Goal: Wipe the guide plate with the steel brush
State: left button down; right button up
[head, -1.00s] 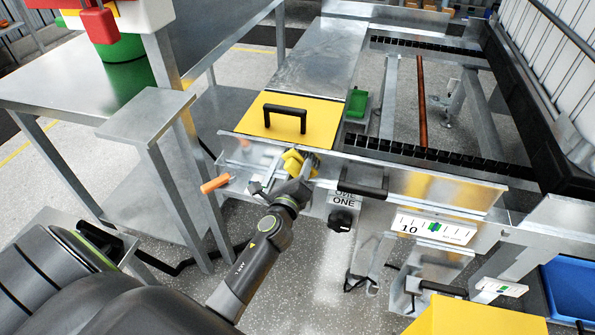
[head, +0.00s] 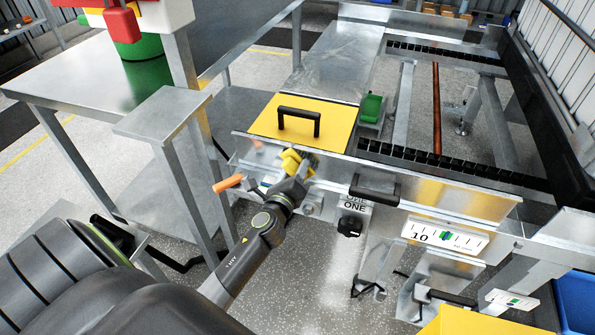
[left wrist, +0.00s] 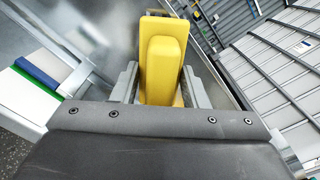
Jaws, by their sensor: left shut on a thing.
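My left gripper (head: 297,166) is shut on a yellow block-shaped thing (head: 290,160), which appears to be the steel brush. In the left wrist view the yellow block (left wrist: 163,60) stands between the two grey fingers (left wrist: 160,88). Its bristles cannot be made out clearly. The gripper is at the front of the machine, just below the yellow lid, close to a bare steel front panel (head: 380,170). I cannot tell for sure which surface is the guide plate, or whether the brush touches steel. My right gripper is not in view.
The yellow lid (head: 268,127) with a black handle lies above the gripper. An orange handle (head: 228,184) sticks out to its left. A black knob (head: 350,226) and a black handle (head: 375,186) are to its right. A steel table (head: 90,90) stands at the left.

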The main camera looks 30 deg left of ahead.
pick_arm(q)
jog(key=v, duration=0.7)
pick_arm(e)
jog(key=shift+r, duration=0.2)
pick_arm(q)
jog(key=shift+r, duration=0.1)
dwell(0.6)
jog(key=w+d+r+m+h, duration=0.1)
jog(key=d+r, duration=0.5)
jog(key=r, duration=0.6)
jog(key=w+d+r+m+h, duration=0.1)
jog(key=d+r+h, duration=0.2)
jog(key=r, duration=0.9)
jog(key=d, duration=0.2)
jog(key=shift+d+m, duration=0.3)
jog(key=shift+d, duration=0.1)
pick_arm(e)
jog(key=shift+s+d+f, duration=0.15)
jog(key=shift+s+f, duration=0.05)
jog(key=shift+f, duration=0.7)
pick_arm(q)
jog(key=c, duration=1.5)
grip_release()
jog(key=shift+c, duration=0.2)
grip_shut()
